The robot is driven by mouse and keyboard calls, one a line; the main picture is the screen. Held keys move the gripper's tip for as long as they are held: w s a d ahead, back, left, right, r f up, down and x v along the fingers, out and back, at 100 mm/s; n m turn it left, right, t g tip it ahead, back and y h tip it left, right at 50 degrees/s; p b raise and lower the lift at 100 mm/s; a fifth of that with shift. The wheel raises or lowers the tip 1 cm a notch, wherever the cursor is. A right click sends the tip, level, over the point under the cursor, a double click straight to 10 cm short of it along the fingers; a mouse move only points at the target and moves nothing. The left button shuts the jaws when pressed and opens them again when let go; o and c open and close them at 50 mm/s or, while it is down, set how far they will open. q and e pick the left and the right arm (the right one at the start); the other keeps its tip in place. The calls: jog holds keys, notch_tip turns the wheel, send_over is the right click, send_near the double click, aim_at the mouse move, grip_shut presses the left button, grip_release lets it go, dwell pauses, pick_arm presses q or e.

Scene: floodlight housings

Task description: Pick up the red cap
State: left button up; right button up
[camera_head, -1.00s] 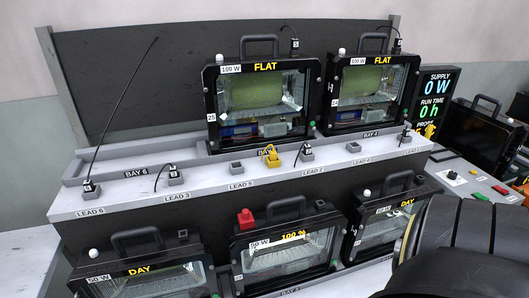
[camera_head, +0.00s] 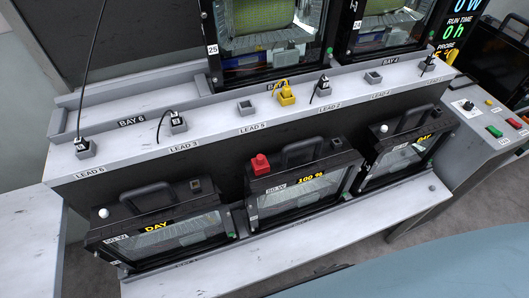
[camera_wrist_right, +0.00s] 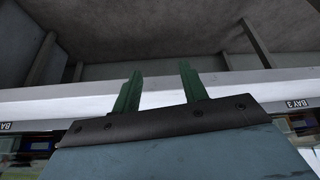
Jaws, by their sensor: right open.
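The red cap (camera_head: 260,165) sits on the top left of the middle lower floodlight housing (camera_head: 300,191), the one marked 100 %, beside its black handle. My right gripper (camera_wrist_right: 157,75) is open in the right wrist view, with two green fingers apart and nothing between them. A pale shelf edge lies beyond the fingers; the red cap is not in that view. In the head view, a blue-grey part of my right arm (camera_head: 440,268) fills the lower right, below and to the right of the cap. The fingers cannot be made out there. My left gripper is not in view.
Lower housings marked DAY stand left (camera_head: 160,232) and right (camera_head: 405,155) of the middle one. Above them, a white ledge (camera_head: 215,128) carries lead sockets, black plugs and a yellow plug (camera_head: 286,93). The lower shelf front (camera_head: 290,243) is bare.

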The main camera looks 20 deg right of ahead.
jog(key=w+a+r+t+y+p, duration=0.1)
jog(key=w+a+r+t+p, duration=0.1)
jog(key=w+r, duration=0.6)
jog(key=w+a+r+t+p, duration=0.15)
jog(key=w+r, duration=0.25)
jog(key=r, duration=0.8)
jog(key=t+y+p, duration=0.2)
jog(key=t+p, duration=0.1)
jog(key=t, duration=0.1)
send_near(262, 159)
jog(key=shift+n, duration=0.4)
jog(key=x, duration=0.7)
jog(key=shift+w+d, duration=0.1)
jog(key=shift+d, duration=0.05)
jog(key=shift+x, duration=2.85)
jog(key=shift+f, duration=0.1)
jog(key=shift+c, duration=0.4)
grip_shut()
